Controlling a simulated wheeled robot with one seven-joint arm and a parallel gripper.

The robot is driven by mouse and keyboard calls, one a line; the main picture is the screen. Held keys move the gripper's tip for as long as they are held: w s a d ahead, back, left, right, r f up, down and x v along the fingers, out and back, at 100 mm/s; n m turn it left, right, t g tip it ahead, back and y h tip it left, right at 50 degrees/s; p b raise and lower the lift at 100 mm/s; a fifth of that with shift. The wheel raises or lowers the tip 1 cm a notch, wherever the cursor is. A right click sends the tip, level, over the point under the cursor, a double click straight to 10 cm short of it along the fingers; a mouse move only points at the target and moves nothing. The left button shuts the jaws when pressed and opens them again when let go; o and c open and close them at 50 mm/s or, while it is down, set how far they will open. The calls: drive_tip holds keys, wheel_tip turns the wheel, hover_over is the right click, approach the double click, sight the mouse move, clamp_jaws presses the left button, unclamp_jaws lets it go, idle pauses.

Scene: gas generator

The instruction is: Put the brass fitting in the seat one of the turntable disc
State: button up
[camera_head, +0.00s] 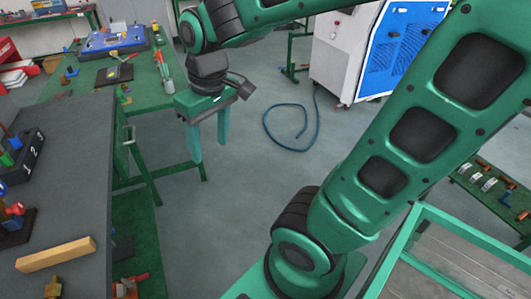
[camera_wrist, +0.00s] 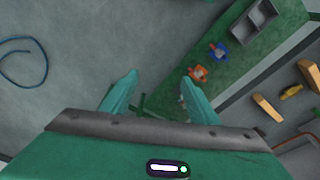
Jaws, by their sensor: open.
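A small brass-coloured fitting (camera_head: 53,287) stands on the grey table at the bottom left of the head view, in front of a wooden block. A brass-coloured piece, likely the same fitting, shows in the wrist view (camera_wrist: 291,92) at the right, between wooden blocks. My gripper (camera_head: 209,148) is open and empty, pointing down over the floor to the right of the tables, well away from the fitting. In the wrist view its two fingers (camera_wrist: 158,82) are apart with nothing between them. I cannot make out the turntable disc or its seat one for sure.
A wooden block (camera_head: 56,254) and a black numbered holder (camera_head: 22,160) are on the grey table (camera_head: 75,190). A green bench (camera_head: 150,90) holds a blue case (camera_head: 113,40). A blue hose (camera_head: 285,130) lies on open floor near a white-and-blue cabinet (camera_head: 345,50).

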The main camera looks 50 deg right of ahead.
drive_tip(key=s+d+f+m, duration=0.1)
drive_tip(key=s+d+m, duration=0.3)
drive_tip(key=s+d, duration=0.2)
drive_tip(key=shift+s+d+f+g, duration=0.15)
drive_tip(key=shift+d+f+g, duration=0.25)
drive_tip(key=shift+d, duration=0.35)
drive_tip(key=shift+o, duration=0.3)
drive_tip(key=s+d+f+m+g, duration=0.1)
drive_tip(key=s+d+m, duration=0.2)
drive_tip(key=s, duration=0.4)
drive_tip(key=shift+d+f+m, duration=0.25)
drive_tip(key=shift+d+m, duration=0.05)
drive_tip(key=shift+d, duration=0.15)
